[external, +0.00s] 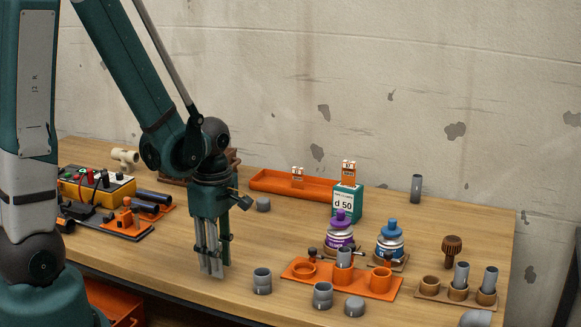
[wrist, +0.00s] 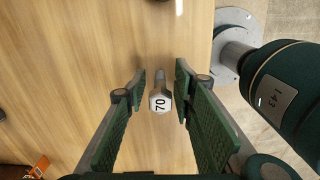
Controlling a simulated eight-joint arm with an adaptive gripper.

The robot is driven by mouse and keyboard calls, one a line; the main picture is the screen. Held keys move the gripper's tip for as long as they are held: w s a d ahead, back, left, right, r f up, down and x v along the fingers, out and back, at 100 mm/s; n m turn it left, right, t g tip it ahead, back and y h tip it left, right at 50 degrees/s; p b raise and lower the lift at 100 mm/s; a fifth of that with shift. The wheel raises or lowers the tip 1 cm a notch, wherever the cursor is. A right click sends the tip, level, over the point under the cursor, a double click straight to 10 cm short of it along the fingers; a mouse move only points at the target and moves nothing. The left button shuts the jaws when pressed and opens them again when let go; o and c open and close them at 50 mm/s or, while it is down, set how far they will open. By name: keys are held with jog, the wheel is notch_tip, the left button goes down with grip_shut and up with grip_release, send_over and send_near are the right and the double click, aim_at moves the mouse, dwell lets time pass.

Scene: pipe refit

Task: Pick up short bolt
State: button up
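A grey bolt (wrist: 160,102) shows in the wrist view, with a pale hex head marked 70 facing the camera and a short shank beyond it. It lies between the two green finger pads of my gripper (wrist: 160,82), with a gap on both sides. My gripper is open and empty. In the external view my gripper (external: 213,267) points straight down, low over the front left-centre of the table. The bolt cannot be made out there. How far the fingertips are above the table is hard to tell.
An orange holder (external: 382,286) with fittings stands to the right, with grey couplings (external: 262,281) before it. Purple (external: 339,236) and blue-capped (external: 389,240) cans stand behind it. An orange tray (external: 300,186) lies at the back. A yellow device (external: 95,188) is at left. The table's front edge is close.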

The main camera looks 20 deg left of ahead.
jog(key=shift+f, duration=0.3)
dwell(0.4)
grip_shut()
